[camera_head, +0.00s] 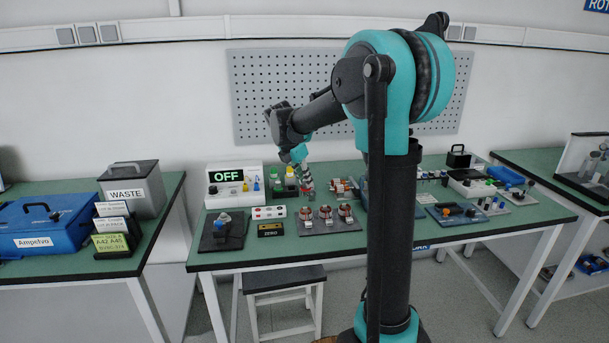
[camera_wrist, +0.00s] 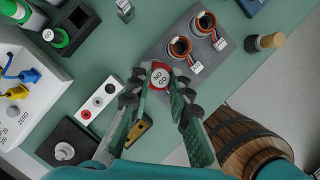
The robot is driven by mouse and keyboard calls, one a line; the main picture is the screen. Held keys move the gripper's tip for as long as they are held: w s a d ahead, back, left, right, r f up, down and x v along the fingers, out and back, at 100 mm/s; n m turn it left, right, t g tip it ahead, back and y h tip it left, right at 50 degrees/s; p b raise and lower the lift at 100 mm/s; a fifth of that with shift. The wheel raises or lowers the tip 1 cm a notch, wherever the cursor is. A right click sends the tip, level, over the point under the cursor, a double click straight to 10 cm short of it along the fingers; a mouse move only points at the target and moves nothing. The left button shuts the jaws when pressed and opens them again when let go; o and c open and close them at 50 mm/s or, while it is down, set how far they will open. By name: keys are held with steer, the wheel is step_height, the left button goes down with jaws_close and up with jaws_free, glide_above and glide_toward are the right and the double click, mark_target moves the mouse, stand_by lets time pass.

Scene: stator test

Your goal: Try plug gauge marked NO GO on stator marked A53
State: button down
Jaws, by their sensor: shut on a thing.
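My gripper (camera_wrist: 161,90) is shut on the NO GO plug gauge (camera_wrist: 160,74), whose white face with a red rim reads NO GO in the wrist view. In the head view my gripper (camera_head: 306,180) is above the bench, behind the row of stators. Three copper-wound stators (camera_head: 325,213) stand on a grey plate (camera_head: 319,229). The wrist view shows two of them, a nearer one (camera_wrist: 180,48) and a farther one (camera_wrist: 204,24), each with a white tag. The gauge appears apart from both visible stators.
A white tester with an OFF display (camera_head: 226,177) stands left of the stators. A dark fixture (camera_head: 222,232) stands at front left. Blue trays (camera_head: 450,213) lie right of my column.

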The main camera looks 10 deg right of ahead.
mark_target(303, 188)
steer(key=shift+f, duration=2.75)
steer(key=shift+f, duration=0.55)
stand_by(0.5)
steer(key=shift+r, duration=0.8)
stand_by(0.3)
steer(key=shift+r, duration=2.45)
steer(key=shift+w, duration=0.1)
